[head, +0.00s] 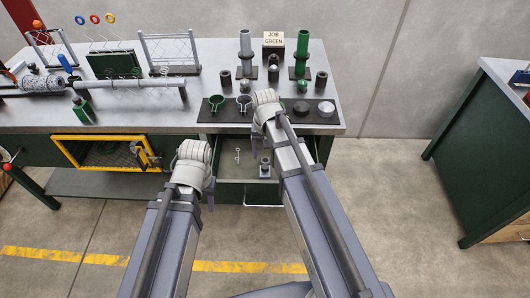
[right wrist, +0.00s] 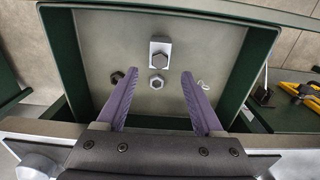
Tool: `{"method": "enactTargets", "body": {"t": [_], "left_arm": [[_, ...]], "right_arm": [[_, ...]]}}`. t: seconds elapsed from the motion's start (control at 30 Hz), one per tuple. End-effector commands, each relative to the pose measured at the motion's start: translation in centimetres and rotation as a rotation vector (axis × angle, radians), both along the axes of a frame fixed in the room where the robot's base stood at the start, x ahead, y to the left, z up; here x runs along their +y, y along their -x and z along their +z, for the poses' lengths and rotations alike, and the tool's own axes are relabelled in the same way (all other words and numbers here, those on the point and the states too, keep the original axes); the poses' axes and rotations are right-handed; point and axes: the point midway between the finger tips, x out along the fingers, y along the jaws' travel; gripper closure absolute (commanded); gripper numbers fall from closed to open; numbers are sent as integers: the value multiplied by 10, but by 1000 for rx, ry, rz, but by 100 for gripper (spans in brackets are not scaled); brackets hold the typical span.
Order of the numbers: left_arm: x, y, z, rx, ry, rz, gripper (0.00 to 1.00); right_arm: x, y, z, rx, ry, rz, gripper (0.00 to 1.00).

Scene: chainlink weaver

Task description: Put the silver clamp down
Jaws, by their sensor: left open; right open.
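No clamp shows in either gripper.
Green and grey posts, cups and a "JOB GREEN" sign (head: 273,39) stand behind the mat. A yellow-framed opening (head: 75,150) is left.

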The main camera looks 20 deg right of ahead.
Motion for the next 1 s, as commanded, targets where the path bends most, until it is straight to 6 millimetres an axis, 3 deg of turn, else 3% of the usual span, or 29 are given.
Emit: {"method": "enactTargets", "body": {"t": [0.03, 0.23, 0.57, 0.67, 0.8, 1.0], "left_arm": [[0, 0, 16, 0, 0, 0, 56], [0, 0, 42, 0, 0, 0, 56], [0, 0, 48, 0, 0, 0, 56], [0, 0, 48, 0, 0, 0, 56], [0, 0, 48, 0, 0, 0, 56], [0, 0, 48, 0, 0, 0, 56]], "right_arm": [[0, 0, 16, 0, 0, 0, 31], [0, 0, 42, 0, 0, 0, 31], [5, 5, 48, 2, 3, 18, 31], [29, 33, 48, 11, 17, 121, 31], [71, 87, 49, 31, 53, 346, 31], [100, 137, 50, 52, 91, 568, 31]]}}
